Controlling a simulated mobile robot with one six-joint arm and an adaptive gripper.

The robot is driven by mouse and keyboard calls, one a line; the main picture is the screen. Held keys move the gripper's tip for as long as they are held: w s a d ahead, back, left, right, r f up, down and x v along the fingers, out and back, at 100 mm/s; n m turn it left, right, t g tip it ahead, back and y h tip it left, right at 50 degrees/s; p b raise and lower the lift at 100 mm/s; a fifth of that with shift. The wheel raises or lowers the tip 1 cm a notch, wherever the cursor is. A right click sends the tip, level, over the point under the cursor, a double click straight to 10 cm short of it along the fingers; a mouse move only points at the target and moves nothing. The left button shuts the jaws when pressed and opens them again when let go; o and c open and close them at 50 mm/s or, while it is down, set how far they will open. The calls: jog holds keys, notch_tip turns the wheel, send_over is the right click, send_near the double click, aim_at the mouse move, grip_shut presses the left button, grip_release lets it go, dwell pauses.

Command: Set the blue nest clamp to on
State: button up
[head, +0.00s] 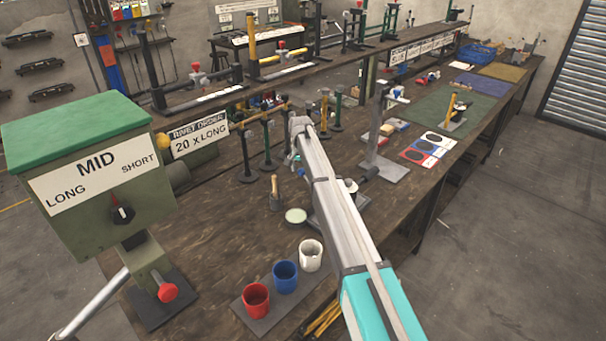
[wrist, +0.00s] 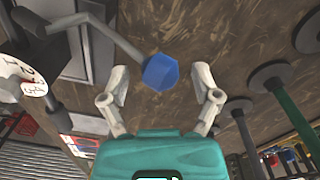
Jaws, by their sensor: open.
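The blue nest clamp appears in the wrist view as a blue faceted knob (wrist: 160,73) on the end of a bent grey lever (wrist: 115,38). The lever runs to a grey bracket at upper left. My gripper (wrist: 161,80) is open, with one pale finger on each side of the knob. The knob lies between the fingertips in the picture; I cannot tell its depth or whether a finger touches it. In the head view my arm reaches over the bench and hides most of the clamp's press. I cannot read the clamp's on or off state.
A white numbered dial (wrist: 22,78) is left of the lever in the wrist view. Dark round-based posts (wrist: 268,77) stand at right. In the head view, red (head: 256,300), blue (head: 285,277) and white cups (head: 311,255) stand near my arm, and a green selector box (head: 95,175) is at left.

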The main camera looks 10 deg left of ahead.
dwell(0.3)
grip_shut()
jog(key=shift+s+d, duration=0.1)
jog(key=shift+d, duration=0.1)
jog(key=shift+d, duration=0.1)
